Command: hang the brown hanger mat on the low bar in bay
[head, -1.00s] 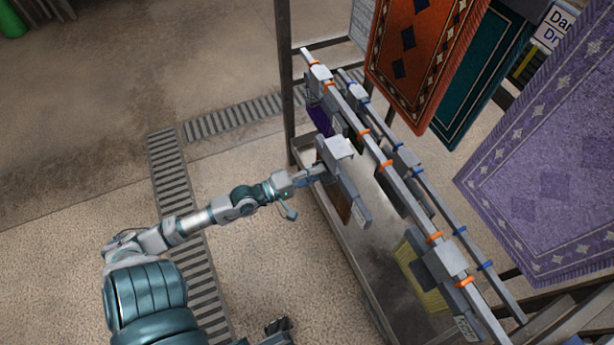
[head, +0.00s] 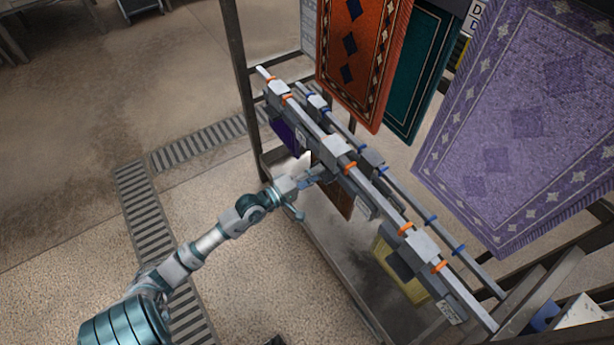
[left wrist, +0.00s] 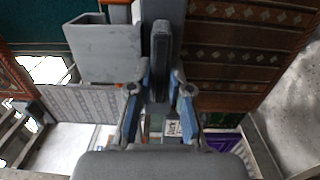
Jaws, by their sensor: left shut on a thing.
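The brown hanger mat (head: 340,201) hangs from a grey hanger in my left gripper (head: 318,176), in front of the low rail (head: 380,202) with orange rings. The hanger's top block (head: 328,150) is at the rail, in the stretch between two orange rings; I cannot tell whether it rests on the bar. In the left wrist view the gripper (left wrist: 160,112) is shut on the dark grey hanger part, and the brown patterned mat (left wrist: 232,62) shows at upper right. Much of the mat is hidden in the head view. My right gripper is not visible.
A purple mat (head: 285,134) hangs beyond the held hanger and a yellow one (head: 398,272) nearer, both close to the rail. A parallel rail with blue rings (head: 432,219) runs behind. Large orange (head: 350,75), teal (head: 415,85) and lilac (head: 520,130) rugs hang behind.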

